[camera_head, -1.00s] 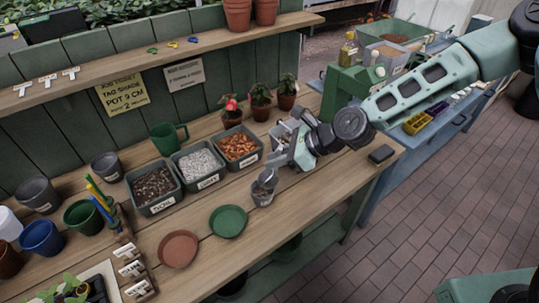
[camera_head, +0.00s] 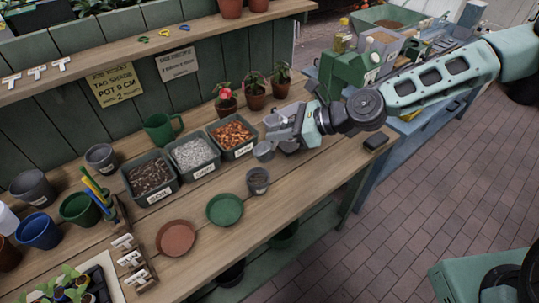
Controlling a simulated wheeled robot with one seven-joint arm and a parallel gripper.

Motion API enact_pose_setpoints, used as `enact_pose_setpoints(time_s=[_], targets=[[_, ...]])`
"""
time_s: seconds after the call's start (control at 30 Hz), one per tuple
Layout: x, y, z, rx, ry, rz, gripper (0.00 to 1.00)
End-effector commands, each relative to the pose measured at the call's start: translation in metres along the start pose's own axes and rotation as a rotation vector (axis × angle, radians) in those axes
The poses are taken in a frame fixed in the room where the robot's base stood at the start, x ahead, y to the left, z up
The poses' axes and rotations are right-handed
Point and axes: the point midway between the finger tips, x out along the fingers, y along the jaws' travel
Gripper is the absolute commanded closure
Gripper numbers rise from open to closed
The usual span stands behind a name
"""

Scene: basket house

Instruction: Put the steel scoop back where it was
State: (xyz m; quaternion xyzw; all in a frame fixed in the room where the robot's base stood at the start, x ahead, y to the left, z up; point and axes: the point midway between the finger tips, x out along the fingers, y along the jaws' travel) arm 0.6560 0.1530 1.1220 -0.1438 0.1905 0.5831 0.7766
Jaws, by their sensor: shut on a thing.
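The steel scoop (camera_head: 264,152) is a small grey metal cup. My gripper (camera_head: 279,137) is shut on it and holds it above the bench, just right of the bin of orange-brown chips (camera_head: 241,151). The scoop's handle is mostly hidden by my gripper. A small grey pot (camera_head: 258,183) with dark contents stands upright on the bench below the scoop, apart from it. The bin of pale grit (camera_head: 199,173) and the bin of dark soil (camera_head: 154,196) stand to the left in the same row.
A green saucer (camera_head: 225,210) and a terracotta saucer (camera_head: 177,238) lie on the bench front. A green mug (camera_head: 161,131) and potted plants (camera_head: 254,92) stand behind the bins. A dark block (camera_head: 376,142) lies at the right end. Bare wood (camera_head: 310,180) shows right of the pot.

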Motion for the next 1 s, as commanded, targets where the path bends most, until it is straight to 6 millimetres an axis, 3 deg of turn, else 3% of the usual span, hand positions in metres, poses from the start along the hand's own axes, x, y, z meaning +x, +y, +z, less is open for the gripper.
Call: enact_pose_setpoints(time_s=[0.37, 1.0], targets=[[-0.013, -0.011, -0.083, 0.033, -0.132, -0.064, 1.0], [-0.073, -0.025, -0.197, 0.065, -0.393, -0.218, 1.0]])
